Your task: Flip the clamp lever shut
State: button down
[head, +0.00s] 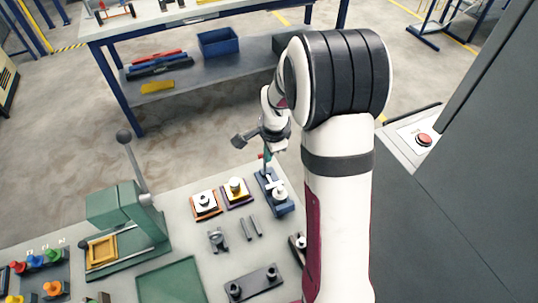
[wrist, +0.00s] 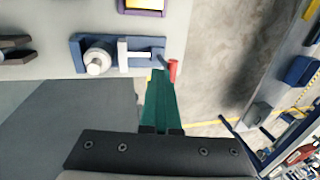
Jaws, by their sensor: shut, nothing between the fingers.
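The clamp has a dark blue base (head: 265,182) with a silver knob and a pale bar on it. It lies near the table's far edge in the head view, and its base also shows in the wrist view (wrist: 84,46). Its lever has a red grip (wrist: 173,70) at the bar's end, which appears to stand up from the base. My gripper (wrist: 160,74) has green fingers, shut and empty, their tips right beside the red grip. I cannot tell whether they touch it. In the head view my gripper (head: 267,158) is above the clamp's far end, partly hiding the lever.
Orange and purple plates (head: 206,204) with knobs lie left of the clamp. A green lever press (head: 125,215) stands further left. A dark plate with two posts (head: 252,284) and a green mat (head: 170,282) lie nearer. Open floor lies beyond the table edge.

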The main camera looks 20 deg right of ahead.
jog(key=shift+w+r+g, duration=0.1)
jog(key=shift+w+g, duration=1)
jog(key=w, duration=0.2)
jog(key=w+f, duration=0.1)
jog(key=w, duration=0.2)
jog(key=shift+f, duration=0.2)
jog(key=shift+s+f, duration=0.2)
jog(key=shift+s, duration=0.55)
